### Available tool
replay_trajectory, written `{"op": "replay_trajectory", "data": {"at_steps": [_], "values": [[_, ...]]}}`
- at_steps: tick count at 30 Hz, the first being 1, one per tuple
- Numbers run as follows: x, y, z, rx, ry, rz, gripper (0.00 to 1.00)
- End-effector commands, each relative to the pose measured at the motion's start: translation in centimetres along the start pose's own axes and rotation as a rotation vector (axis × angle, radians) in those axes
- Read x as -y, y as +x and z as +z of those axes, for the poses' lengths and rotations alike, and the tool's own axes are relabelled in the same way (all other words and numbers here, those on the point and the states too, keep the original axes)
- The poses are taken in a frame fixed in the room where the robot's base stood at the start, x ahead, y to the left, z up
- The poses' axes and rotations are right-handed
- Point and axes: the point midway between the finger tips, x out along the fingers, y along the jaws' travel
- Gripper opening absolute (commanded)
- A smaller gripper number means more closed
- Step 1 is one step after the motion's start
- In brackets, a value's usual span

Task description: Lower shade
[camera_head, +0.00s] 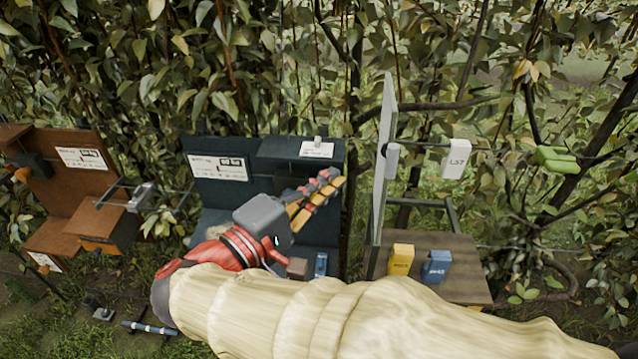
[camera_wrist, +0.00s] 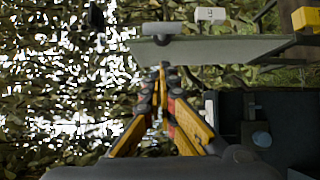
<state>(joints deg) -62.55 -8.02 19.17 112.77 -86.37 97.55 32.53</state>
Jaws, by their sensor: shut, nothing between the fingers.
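A thin, upright translucent panel (camera_head: 383,210), which may be the shade, stands right of my gripper in the head view. A small pale grey knob (camera_head: 392,162) sits on its right side. In the wrist view the panel (camera_wrist: 225,50) runs across the upper part, with a knob-like piece (camera_wrist: 163,39) at its edge. My gripper (camera_head: 335,178) has yellow and dark fingers, shut and empty, pointing toward the panel. In the wrist view my gripper (camera_wrist: 162,74) has its tips just below the panel's edge; I cannot tell whether they touch it. My arm hides the lower middle.
A dark stand (camera_head: 218,168) with labels is behind my gripper. A brown wooden stand (camera_head: 80,190) is at left. Right of the panel, a wooden shelf (camera_head: 460,285) holds a yellow box (camera_head: 401,260) and a blue box (camera_head: 436,267). A white L37 tag (camera_head: 456,158) hangs above.

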Motion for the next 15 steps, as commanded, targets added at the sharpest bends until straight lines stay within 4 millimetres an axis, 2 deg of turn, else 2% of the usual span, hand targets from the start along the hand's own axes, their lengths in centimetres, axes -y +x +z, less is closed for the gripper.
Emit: {"op": "replay_trajectory", "data": {"at_steps": [3,8,15], "values": [[-0.2,2.5,0.1,0.004,-0.001,-0.001,0.00],[-0.1,5.5,0.1,0.004,-0.003,-0.001,0.00],[-0.1,7.4,2.4,0.000,-0.002,-0.001,0.00]]}}
